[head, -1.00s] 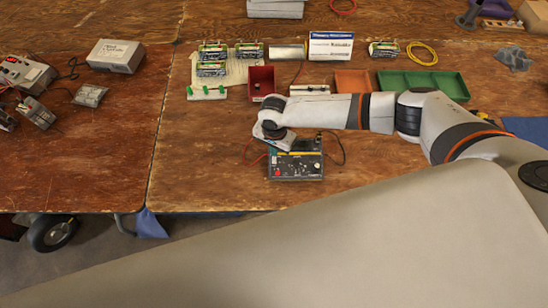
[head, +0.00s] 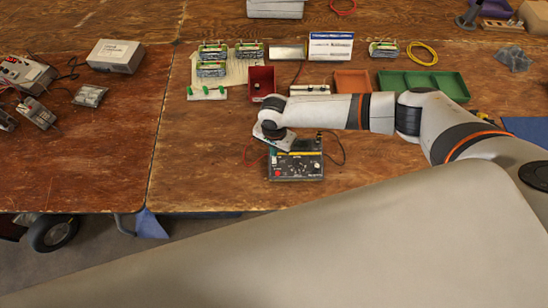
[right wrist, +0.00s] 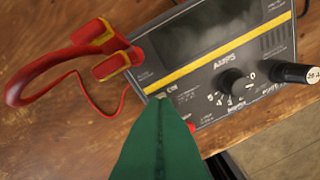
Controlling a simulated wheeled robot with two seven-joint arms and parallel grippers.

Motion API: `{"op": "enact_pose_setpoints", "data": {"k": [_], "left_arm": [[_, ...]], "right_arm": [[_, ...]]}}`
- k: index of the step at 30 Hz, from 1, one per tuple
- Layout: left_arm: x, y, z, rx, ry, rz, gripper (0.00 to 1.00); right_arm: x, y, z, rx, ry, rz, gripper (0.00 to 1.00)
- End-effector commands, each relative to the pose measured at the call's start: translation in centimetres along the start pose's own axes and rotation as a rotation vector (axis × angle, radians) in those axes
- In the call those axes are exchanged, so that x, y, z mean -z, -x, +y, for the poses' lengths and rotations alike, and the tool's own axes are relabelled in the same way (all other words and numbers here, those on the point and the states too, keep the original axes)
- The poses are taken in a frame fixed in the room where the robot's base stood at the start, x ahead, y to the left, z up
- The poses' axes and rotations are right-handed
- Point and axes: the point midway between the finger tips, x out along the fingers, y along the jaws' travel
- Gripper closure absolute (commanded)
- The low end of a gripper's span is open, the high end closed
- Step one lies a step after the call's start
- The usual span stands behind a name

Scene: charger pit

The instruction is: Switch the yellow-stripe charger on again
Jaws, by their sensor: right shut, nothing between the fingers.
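The yellow-stripe charger (head: 296,166) sits on the wooden bench near its front edge. In the right wrist view the charger (right wrist: 205,82) shows a dark display, a yellow stripe and a black AMPS knob (right wrist: 237,82). A small red part (right wrist: 191,126) shows on its face just beside my green fingers, which hide part of it. My right gripper (head: 287,148) is over the charger's back left part. In the wrist view its fingers (right wrist: 160,100) are shut and empty, with the tip close to the charger's lower left corner; contact cannot be told. My left gripper is not in view.
A red clamp with a cable (right wrist: 105,48) lies at the charger's left side. Behind stand a red bin (head: 261,80), an orange tray (head: 352,82) and a green tray (head: 424,84).

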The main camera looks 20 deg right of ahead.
Motion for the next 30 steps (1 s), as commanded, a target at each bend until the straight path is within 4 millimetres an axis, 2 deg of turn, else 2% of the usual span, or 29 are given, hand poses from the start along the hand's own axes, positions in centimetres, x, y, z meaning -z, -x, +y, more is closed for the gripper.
{"op": "enact_pose_setpoints", "data": {"k": [30], "left_arm": [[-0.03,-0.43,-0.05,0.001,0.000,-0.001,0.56]], "right_arm": [[0.04,-0.80,-0.01,0.000,0.001,0.001,1.00]]}}
